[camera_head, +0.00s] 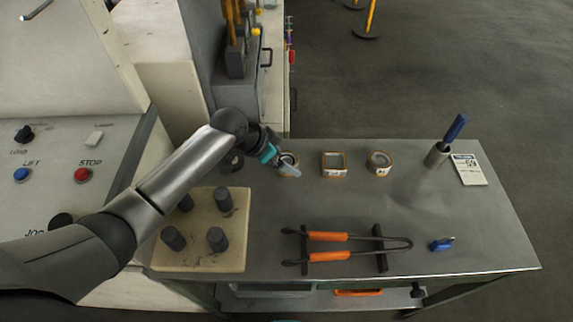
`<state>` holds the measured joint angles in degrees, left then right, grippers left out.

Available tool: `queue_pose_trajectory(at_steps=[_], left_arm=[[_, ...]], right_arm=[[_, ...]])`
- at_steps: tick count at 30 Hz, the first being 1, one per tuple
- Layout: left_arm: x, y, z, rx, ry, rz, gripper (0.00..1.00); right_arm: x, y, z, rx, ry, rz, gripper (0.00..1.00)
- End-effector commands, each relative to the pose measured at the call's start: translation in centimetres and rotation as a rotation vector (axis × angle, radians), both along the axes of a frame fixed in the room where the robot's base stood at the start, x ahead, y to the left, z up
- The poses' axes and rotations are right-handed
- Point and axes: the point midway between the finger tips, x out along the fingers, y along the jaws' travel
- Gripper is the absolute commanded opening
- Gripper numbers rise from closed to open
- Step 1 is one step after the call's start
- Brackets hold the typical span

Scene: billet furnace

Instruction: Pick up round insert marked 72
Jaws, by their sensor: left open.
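My left arm comes in from the left, and my left gripper (286,167) is open at the left ring-shaped insert (289,156) on the grey metal table. The fingers cover part of this insert, and I cannot tell whether they touch it. A square insert (334,164) lies to its right. Another round insert (379,163) lies farther right. Both have pale labels on the front, but the numbers are too small to read, so I cannot tell which insert is marked 72. My right gripper is not in view.
A beige block with dark pegs (240,255) stands at the table's left. Orange-handled tongs (330,237) rest on dark supports in front. A blue-handled tool stands in a cup (437,155) beside a white card (468,169). A small blue item (441,244) lies front right. The table's middle is clear.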

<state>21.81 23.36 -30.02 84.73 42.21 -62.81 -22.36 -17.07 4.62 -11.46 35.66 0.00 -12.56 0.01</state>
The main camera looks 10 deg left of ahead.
Motion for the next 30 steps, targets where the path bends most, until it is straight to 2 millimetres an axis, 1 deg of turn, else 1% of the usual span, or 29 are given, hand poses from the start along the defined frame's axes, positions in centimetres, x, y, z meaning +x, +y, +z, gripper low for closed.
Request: queue_pose_trajectory(at_steps=[8,11,30], left_arm=[[0.15,-0.15,-0.18,0.000,-0.002,0.000,1.00],[0.14,-0.13,-0.19,0.000,-0.002,0.000,0.90],[0.11,-0.08,-0.22,0.001,-0.001,0.001,0.18]], right_arm=[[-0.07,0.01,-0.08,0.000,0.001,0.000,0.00],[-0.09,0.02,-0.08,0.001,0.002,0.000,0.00],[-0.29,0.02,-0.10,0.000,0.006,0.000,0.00]])
